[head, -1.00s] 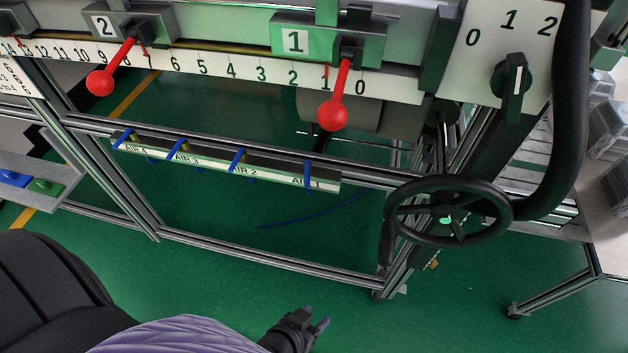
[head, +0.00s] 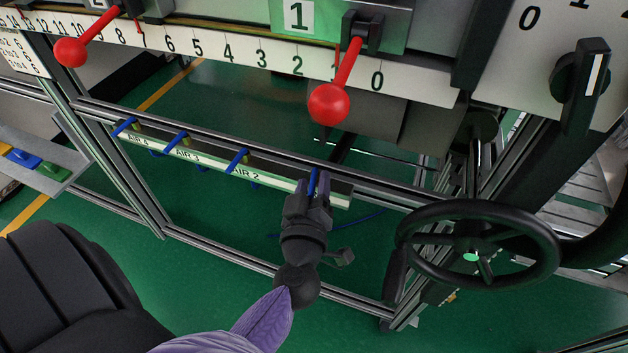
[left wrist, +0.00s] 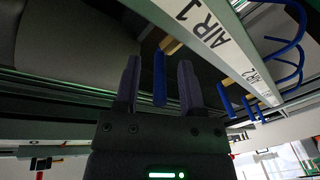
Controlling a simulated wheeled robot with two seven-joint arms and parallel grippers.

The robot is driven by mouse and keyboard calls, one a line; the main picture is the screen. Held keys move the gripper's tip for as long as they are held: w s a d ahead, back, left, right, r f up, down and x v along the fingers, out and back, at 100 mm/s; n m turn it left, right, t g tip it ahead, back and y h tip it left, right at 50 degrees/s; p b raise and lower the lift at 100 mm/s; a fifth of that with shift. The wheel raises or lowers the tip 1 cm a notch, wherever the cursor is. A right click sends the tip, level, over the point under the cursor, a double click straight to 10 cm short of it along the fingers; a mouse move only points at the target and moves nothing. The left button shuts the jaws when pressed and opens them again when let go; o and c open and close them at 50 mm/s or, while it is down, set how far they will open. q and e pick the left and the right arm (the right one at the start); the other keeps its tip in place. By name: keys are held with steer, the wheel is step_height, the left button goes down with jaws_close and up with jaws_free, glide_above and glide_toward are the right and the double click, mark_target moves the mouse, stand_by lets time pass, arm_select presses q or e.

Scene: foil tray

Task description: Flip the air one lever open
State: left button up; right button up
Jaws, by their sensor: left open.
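The AIR 1 lever is a thin blue handle (head: 313,181) at the right end of the black labelled valve strip (head: 270,180). In the left wrist view the blue lever (left wrist: 159,78) stands between the two fingers, with gaps visible on both sides. My left gripper (head: 315,186) is open at the lever in the head view, its fingers around it, and covers the AIR 1 label there. It also shows in the left wrist view (left wrist: 159,85), where the AIR 1 label (left wrist: 200,25) is readable. My right gripper is not in view.
More blue levers, AIR 2 (head: 237,160), AIR 3 (head: 176,142) and AIR 4 (head: 124,126), lie left along the strip. A black handwheel (head: 478,250) stands close right of my arm. A red-knobbed lever (head: 329,103) hangs above. A metal frame rail (head: 230,259) runs below the strip.

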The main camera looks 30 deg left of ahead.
arm_select(q)
steer(key=shift+w+a, duration=0.25)
steer(key=shift+w, duration=0.15)
jaws_close()
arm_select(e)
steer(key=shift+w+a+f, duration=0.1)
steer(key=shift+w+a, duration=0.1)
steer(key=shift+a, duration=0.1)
